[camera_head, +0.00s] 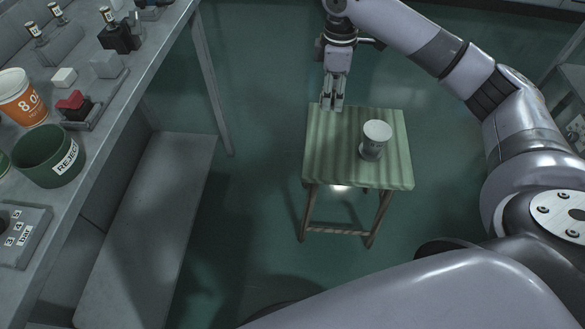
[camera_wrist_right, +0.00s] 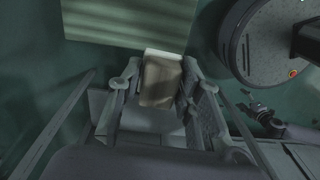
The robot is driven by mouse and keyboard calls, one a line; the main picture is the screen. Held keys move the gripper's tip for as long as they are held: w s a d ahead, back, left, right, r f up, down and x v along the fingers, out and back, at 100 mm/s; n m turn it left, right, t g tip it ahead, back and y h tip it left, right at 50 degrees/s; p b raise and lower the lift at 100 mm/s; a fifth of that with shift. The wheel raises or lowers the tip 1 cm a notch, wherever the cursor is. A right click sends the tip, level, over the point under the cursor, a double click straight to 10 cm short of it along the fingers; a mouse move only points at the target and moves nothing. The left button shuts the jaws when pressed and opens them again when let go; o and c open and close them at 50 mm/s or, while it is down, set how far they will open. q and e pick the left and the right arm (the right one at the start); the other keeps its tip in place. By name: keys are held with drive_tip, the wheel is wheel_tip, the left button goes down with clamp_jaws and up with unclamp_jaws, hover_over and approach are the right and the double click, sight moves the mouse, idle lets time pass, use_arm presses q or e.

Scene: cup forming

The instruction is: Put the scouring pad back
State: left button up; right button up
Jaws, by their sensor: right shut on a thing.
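My right gripper (camera_head: 333,104) is above the far left edge of a green striped stool (camera_head: 335,160) in the head view. In the right wrist view, the gripper (camera_wrist_right: 160,90) is shut on a beige-grey block with a pale edge, which looks like the scouring pad (camera_wrist_right: 162,78). The block is hard to make out in the head view. The stool's edge (camera_wrist_right: 125,18) shows beyond it in the wrist view, apart from the block. My left gripper is not in view.
A white cup-like object (camera_head: 374,140) stands on the stool's right half. A grey bench at left holds a green REJECT bin (camera_head: 40,158), an orange and white tub (camera_head: 20,98), a white block (camera_head: 64,77), a grey block (camera_head: 106,64) and a red-topped block (camera_head: 72,101).

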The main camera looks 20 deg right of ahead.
drive_tip(key=shift+w+a+f, duration=0.1)
drive_tip(key=shift+w+f, duration=0.05)
drive_tip(key=shift+f, duration=0.3)
drive_tip(key=b, duration=0.4)
hover_over(323, 155)
drive_tip(key=shift+n, duration=0.3)
wheel_tip(323, 155, down, 15)
drive_tip(key=shift+a+f, duration=0.1)
wheel_tip(323, 155, down, 4)
drive_tip(key=shift+r, duration=0.2)
drive_tip(key=shift+f+b, duration=0.3)
drive_tip(key=shift+f, duration=0.2)
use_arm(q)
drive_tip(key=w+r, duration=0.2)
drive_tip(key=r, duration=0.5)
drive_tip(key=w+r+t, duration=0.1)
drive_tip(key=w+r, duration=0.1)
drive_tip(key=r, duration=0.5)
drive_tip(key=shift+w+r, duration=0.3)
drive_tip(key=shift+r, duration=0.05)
use_arm(e)
drive_tip(key=shift+r, duration=0.1)
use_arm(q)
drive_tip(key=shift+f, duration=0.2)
use_arm(e)
drive_tip(key=o, duration=1.1)
